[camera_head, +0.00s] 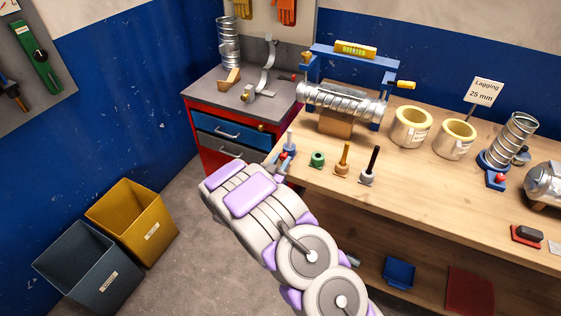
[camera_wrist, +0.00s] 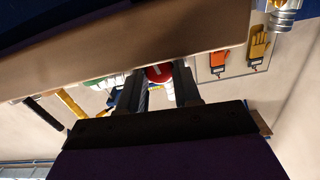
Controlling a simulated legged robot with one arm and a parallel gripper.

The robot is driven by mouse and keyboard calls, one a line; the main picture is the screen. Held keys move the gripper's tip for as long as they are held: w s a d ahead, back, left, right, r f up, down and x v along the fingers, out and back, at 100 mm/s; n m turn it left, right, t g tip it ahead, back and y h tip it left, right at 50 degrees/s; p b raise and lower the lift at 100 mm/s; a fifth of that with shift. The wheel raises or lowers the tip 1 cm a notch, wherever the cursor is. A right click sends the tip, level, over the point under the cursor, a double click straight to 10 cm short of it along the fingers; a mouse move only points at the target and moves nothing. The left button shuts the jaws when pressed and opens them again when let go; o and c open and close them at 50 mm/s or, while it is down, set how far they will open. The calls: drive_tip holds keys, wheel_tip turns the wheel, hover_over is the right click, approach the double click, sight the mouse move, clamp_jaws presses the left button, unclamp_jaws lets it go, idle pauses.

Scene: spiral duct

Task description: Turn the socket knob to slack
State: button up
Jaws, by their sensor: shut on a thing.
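A red knob (camera_wrist: 158,73) with a pale line across its face shows between the two fingers of my gripper (camera_wrist: 160,85) in the wrist view. My gripper is shut on it. The red knob shows there only as a small spot (camera_head: 284,157). My arm hides part of the area, and the knob's turn angle is too small to read.
A spiral duct (camera_head: 340,102) lies behind on a wooden block. Two bins (camera_head: 130,222) (camera_head: 85,268) stand on the floor at left.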

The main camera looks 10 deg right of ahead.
drive_tip(key=shift+a, duration=0.1)
drive_tip(key=c, duration=0.3)
drive_tip(key=shift+r+p, duration=0.15)
drive_tip(key=shift+p, duration=0.15)
drive_tip(key=shift+r+n+p, duration=0.1)
drive_tip(key=shift+n+p, duration=0.5)
drive_tip(key=shift+p, duration=0.2)
drive_tip(key=n+p, duration=0.2)
drive_tip(key=shift+w+a+p, duration=0.1)
drive_tip(key=shift+p, duration=0.25)
drive_tip(key=shift+n+p, duration=1.25)
drive_tip(key=shift+n, duration=0.15)
